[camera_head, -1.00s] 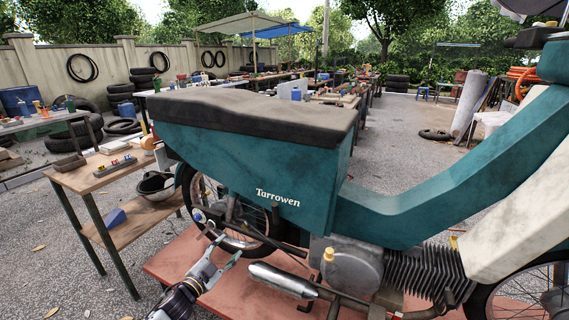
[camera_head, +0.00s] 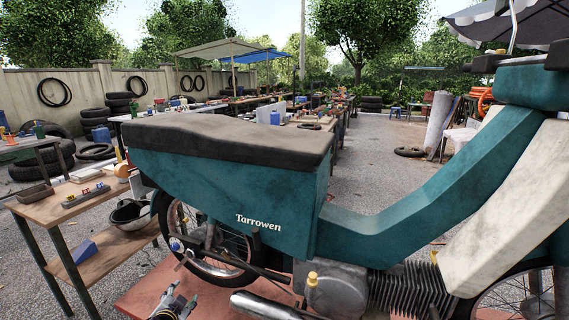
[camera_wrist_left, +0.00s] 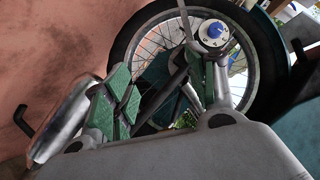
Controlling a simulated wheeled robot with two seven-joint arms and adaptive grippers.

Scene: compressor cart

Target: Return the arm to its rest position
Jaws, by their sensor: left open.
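My left gripper (camera_head: 176,299) shows at the bottom edge of the head view, low beside the rear wheel (camera_head: 212,240) of a teal moped (camera_head: 240,190) marked "Tarrowen". In the left wrist view its two fingers with green pads (camera_wrist_left: 165,88) are apart, with nothing held between them. Most of my left arm is outside the head view. My right gripper is not in view.
The moped stands on a reddish platform (camera_head: 150,292). Its silver exhaust (camera_head: 262,306) is just right of my left gripper. A wooden workbench (camera_head: 60,207) with a helmet (camera_head: 131,214) on its lower shelf stands at the left. Open gravel lies between bench and platform.

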